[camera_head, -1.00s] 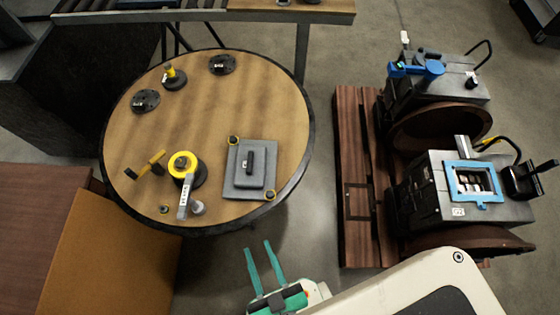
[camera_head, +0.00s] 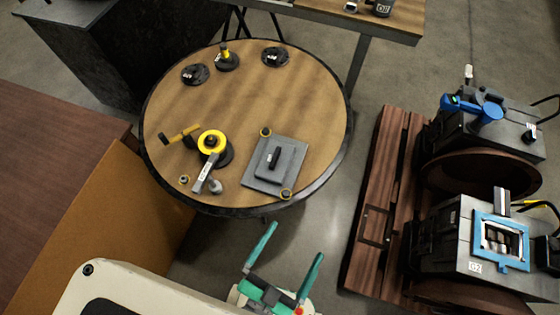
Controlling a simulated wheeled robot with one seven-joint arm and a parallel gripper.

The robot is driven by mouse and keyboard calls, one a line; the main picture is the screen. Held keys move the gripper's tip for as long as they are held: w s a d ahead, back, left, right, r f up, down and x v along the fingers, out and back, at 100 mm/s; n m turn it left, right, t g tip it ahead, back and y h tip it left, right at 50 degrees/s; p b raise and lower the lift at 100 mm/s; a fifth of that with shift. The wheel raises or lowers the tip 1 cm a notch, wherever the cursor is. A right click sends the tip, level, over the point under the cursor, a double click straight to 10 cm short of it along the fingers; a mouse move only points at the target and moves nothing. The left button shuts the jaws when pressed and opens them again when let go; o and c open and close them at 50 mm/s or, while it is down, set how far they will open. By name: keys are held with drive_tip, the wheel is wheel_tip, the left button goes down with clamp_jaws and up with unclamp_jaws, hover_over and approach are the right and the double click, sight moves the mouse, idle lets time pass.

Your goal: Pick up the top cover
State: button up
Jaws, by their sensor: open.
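The top cover (camera_head: 282,158), a flat grey square plate with a raised centre and a dark handle, lies on the round wooden table (camera_head: 300,95), near its front right edge. My gripper (camera_head: 294,243) is in front of the table, below the cover in the picture. Its two teal fingers are spread apart with nothing between them. It is apart from the cover and the table.
Small yellow-black round parts sit at two corners of the cover. Engines stand on a wooden pallet (camera_head: 377,190) at right. A brown box (camera_head: 100,215) stands left.

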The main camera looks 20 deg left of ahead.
drive_tip(key=m+h, duration=0.3)
drive_tip(key=m, duration=0.1)
drive_tip(key=m+g+y, duration=0.6)
drive_tip(key=m+g, duration=1)
drive_tip(key=m, duration=1.1)
approach(275, 156)
drive_tip(key=shift+f, duration=0.15)
wheel_tip(275, 156, down, 5)
drive_tip(key=shift+r, duration=0.1)
drive_tip(key=shift+d+f, duration=0.2)
drive_tip(key=shift+f, duration=2.45)
